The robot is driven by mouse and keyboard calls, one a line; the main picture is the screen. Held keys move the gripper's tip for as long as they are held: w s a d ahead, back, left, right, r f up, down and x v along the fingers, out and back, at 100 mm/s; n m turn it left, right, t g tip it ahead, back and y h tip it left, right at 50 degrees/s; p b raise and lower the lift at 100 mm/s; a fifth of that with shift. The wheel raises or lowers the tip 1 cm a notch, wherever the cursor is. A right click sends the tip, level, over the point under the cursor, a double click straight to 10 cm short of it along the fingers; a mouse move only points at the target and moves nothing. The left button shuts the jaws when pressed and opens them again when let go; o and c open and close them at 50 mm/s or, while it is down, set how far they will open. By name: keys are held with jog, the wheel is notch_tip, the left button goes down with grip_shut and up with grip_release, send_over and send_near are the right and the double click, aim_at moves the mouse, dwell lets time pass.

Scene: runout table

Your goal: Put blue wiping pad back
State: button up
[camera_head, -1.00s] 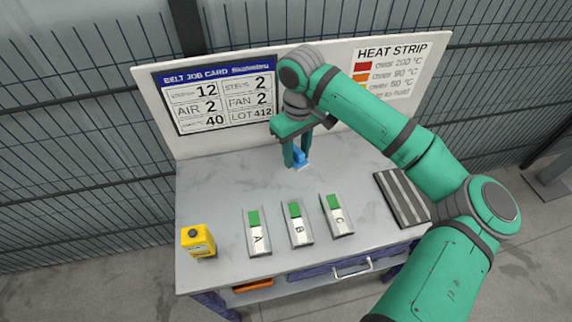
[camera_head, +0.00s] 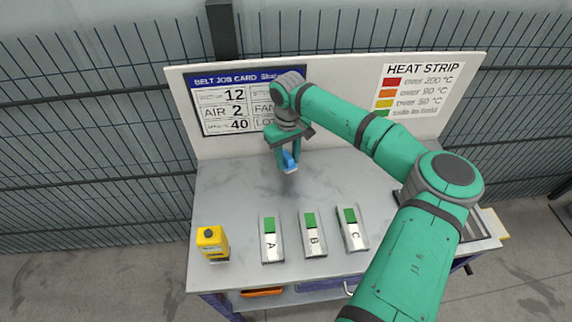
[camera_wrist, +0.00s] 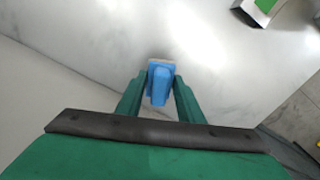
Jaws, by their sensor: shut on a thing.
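The blue wiping pad (camera_head: 290,161) is a small blue block with a pale underside. My gripper (camera_head: 287,158) is shut on it near the back of the grey table, in front of the job card board. In the wrist view the blue wiping pad (camera_wrist: 159,84) sits between the two green fingers of my gripper (camera_wrist: 159,92), its pale edge facing away from the palm. The pad appears to be a little above the table top, but the exact gap is hard to tell.
Three labelled holders, A (camera_head: 271,240), B (camera_head: 313,236) and C (camera_head: 353,231), stand along the table's front. A yellow device (camera_head: 212,243) is at the front left. The board (camera_head: 340,100) closes off the back. The grey table top (camera_head: 240,190) is clear at left and middle.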

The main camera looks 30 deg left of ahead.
aim_at(286, 165)
jog(key=shift+w+a+f, duration=0.1)
jog(key=shift+f, duration=0.1)
jog(key=shift+a+f, duration=0.15)
jog(key=shift+f, duration=0.8)
jog(key=shift+a+f, duration=0.1)
jog(key=shift+f, duration=0.8)
jog(key=shift+f, duration=0.1)
jog(key=o, duration=1)
notch_tip(286, 165, up, 12)
jog(key=shift+r, duration=0.15)
